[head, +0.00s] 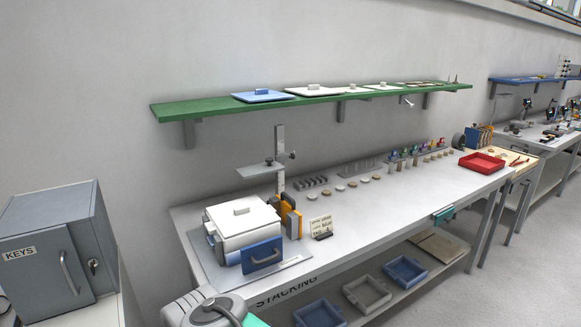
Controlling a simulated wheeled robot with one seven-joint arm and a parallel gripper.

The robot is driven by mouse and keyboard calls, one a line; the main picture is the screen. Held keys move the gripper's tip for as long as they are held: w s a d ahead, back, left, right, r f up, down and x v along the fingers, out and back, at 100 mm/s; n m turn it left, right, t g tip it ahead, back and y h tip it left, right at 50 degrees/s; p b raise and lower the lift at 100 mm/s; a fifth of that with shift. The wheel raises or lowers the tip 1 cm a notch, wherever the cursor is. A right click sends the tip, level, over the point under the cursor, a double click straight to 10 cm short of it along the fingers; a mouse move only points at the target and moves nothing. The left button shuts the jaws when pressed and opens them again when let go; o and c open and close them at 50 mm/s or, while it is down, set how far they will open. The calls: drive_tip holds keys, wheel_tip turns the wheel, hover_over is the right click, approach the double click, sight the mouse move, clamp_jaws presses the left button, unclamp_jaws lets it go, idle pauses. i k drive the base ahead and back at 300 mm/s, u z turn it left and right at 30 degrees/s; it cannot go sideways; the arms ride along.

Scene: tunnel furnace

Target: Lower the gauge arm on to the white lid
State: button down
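The gauge arm (261,169) is a flat grey plate on an upright grey post (280,150) with scale marks. It stands out to the left, roughly level, with a clear gap above the white lid. A small dark knob (292,155) sits on the right of the post. The white lid (228,222), with a small block handle on top, lies on a box at the left end of the bench. A blue panel with a handle (262,255) is on the box's front. My gripper is not in view; part of what looks like my own arm shows at the bottom edge.
Orange blocks (289,220) stand at the post's foot, with a small printed card (320,227) to their right. A green shelf (200,107) holding lids hangs above. A grey key cabinet (40,255) stands left. The bench front (385,225) is mostly clear.

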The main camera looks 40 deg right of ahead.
sight(271, 166)
drive_tip(key=u, duration=0.05)
drive_tip(key=k, duration=0.7)
drive_tip(key=z, duration=0.85)
drive_tip(key=i, duration=0.65)
drive_tip(key=z, duration=0.2)
